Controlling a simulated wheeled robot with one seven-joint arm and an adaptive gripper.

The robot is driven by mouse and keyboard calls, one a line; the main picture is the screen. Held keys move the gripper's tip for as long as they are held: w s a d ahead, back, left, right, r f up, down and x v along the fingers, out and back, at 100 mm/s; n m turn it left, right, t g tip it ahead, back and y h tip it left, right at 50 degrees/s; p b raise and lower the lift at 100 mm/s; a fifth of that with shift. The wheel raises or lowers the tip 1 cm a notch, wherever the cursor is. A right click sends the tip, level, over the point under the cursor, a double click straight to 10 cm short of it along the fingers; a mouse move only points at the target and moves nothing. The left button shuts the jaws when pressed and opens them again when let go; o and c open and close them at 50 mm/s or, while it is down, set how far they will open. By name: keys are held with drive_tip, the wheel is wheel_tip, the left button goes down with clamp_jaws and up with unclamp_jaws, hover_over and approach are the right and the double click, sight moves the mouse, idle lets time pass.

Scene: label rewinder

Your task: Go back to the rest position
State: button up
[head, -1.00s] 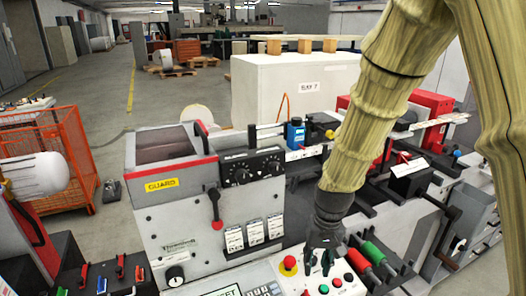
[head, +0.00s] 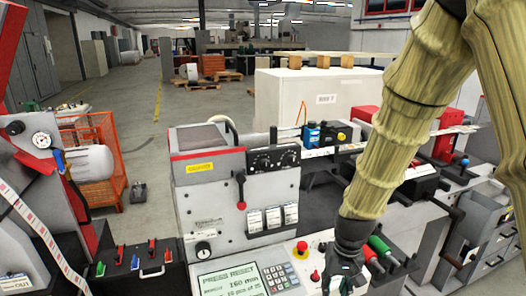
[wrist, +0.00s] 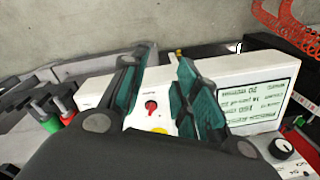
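My gripper (head: 344,283) is low in the head view, at the bottom edge, over the control panel of the rewinder. In the wrist view its two teal-lined fingers (wrist: 157,75) stand apart with nothing between them but the panel (wrist: 158,88) behind. A red knob (wrist: 151,106) shows in that gap. In the head view the red emergency button (head: 302,248) and a smaller red button (head: 315,275) sit left of the gripper. The display (head: 230,282) reads PRESS RESET. The gripper hides part of the panel, and I cannot tell whether it touches it.
The guard housing (head: 208,168) with a red-handled lever (head: 240,190) stands left of my arm. Red and green rollers (head: 379,245) lie right of the gripper. A machine with a gauge (head: 41,140) and an orange cage (head: 100,130) are at left. Open floor (head: 165,120) lies behind.

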drive_tip(key=s+d+f+b, duration=0.1)
drive_tip(key=s+f, duration=0.3)
drive_tip(key=f, duration=0.6)
drive_tip(key=s+d+f+b, duration=0.15)
drive_tip(key=s+f, duration=0.25)
drive_tip(key=f, duration=0.6)
drive_tip(key=s+d+f+b, duration=0.1)
drive_tip(key=s+f+b, duration=0.2)
drive_tip(key=s+f, duration=1.4)
drive_tip(key=s, duration=0.3)
drive_tip(key=shift+d+f+n+h, duration=0.25)
drive_tip(key=shift+d+n+h, duration=0.05)
drive_tip(key=shift+d, duration=0.1)
